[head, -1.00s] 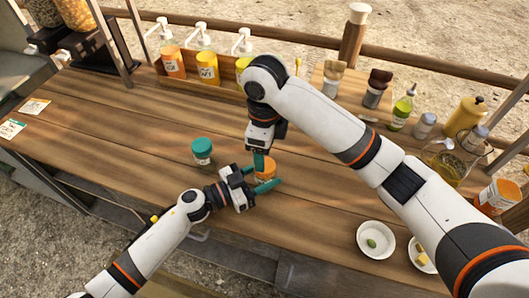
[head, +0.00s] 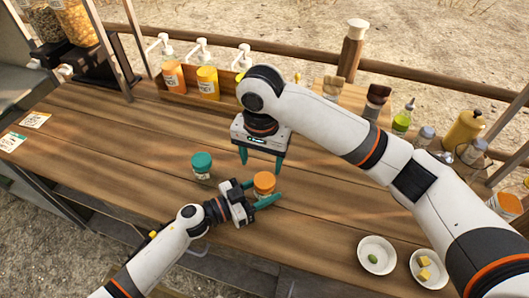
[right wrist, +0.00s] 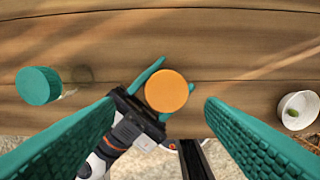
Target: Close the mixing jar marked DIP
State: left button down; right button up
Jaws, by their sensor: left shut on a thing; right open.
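A small jar with an orange lid (head: 264,181) stands on the wooden counter. The lid sits on top of it and looks level; I cannot tell how tight it is. The lid also shows from above in the right wrist view (right wrist: 166,91). My left gripper (head: 264,193) is shut on this jar from the left, below the lid. My right gripper (head: 261,164) is open and empty above the jar, its fingers apart on either side of the lid in the wrist view. A second jar with a teal lid (head: 202,162) stands to the left. No DIP marking is readable.
Pump bottles in a wooden rack (head: 185,95) stand at the back. Several bottles and brushes line the back right. Two white bowls (head: 376,264) (head: 427,281) are at the front right.

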aim_at(264, 179)
jog(key=n, duration=0.8)
jog(key=shift+r, duration=0.3)
jog(key=n, duration=0.7)
jog(key=shift+r, duration=0.2)
jog(key=n, duration=0.7)
jog(key=shift+d+r, duration=0.15)
jog(key=shift+r, duration=0.05)
jog(key=n, duration=0.4)
jog(key=shift+d+r+n, duration=0.1)
jog(key=shift+n, duration=0.3)
jog(key=n, duration=0.5)
jog(key=shift+d+r, duration=0.1)
jog(key=shift+f, duration=4)
jog(key=shift+c, duration=0.2)
